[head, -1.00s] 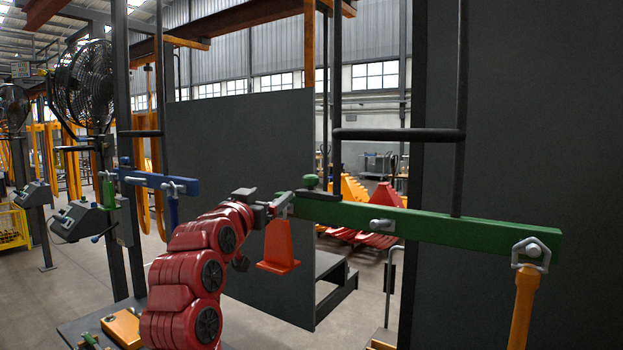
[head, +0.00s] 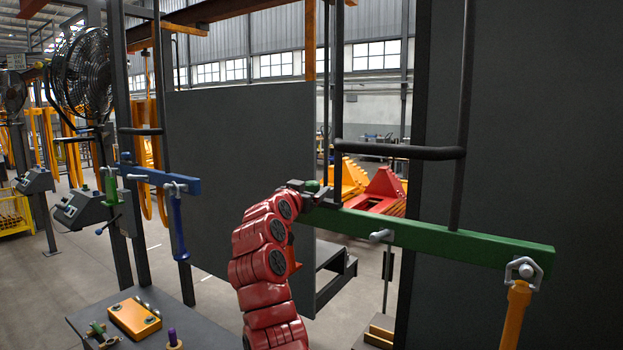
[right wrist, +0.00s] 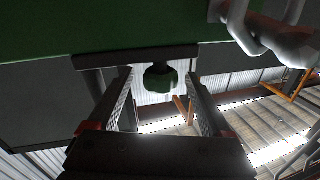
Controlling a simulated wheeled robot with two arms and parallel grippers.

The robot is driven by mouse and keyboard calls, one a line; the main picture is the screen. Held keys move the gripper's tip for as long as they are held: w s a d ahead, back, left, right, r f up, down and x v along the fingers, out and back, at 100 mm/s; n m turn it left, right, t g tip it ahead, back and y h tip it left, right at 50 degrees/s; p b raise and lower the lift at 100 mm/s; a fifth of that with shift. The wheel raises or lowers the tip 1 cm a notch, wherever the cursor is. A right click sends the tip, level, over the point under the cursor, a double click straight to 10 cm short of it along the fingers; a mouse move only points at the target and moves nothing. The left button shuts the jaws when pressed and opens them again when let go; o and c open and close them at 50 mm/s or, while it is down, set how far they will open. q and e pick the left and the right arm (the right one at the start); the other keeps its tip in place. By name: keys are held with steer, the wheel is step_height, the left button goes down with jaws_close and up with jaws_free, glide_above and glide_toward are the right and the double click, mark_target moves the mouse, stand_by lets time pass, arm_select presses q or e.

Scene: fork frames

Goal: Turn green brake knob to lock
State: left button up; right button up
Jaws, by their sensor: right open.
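The green brake knob (head: 313,186) sits at the left end of the green beam (head: 440,239) in the head view. In the right wrist view the knob (right wrist: 160,78) is between my two fingers, with a gap visible on each side. My right gripper (right wrist: 158,90) is open around it, not visibly touching it. In the head view my right gripper (head: 303,191) is at the beam's left end, and my red arm covers part of that area. My left gripper is not in view.
A blue beam (head: 160,177) with a hanging blue handle (head: 179,230) is to the left. A yellow-orange handle (head: 515,315) hangs from the green beam's right end. A dark table (head: 195,325) holds a yellow block (head: 134,318). A large dark panel (head: 240,170) stands behind my arm.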

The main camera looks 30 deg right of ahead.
steer(key=shift+w+d, duration=0.45)
steer(key=shift+d, duration=0.1)
jaws_close()
steer(key=shift+f+b, duration=0.2)
steer(key=shift+b, duration=0.25)
steer(key=n+t+y+b, duration=0.2)
steer(key=b, duration=0.3)
steer(key=n+t+y+b, duration=0.2)
steer(key=y+b, duration=0.1)
steer(key=b, duration=0.1)
steer(key=shift+s+d+f+t+b, duration=0.1)
steer(key=shift+s+d+t+b, duration=0.05)
steer(key=shift+t+b, duration=0.2)
steer(key=shift+r+n+t+y+b, duration=0.2)
steer(key=shift+n+t+y+b, duration=0.45)
steer(key=shift+n+y+b, duration=0.4)
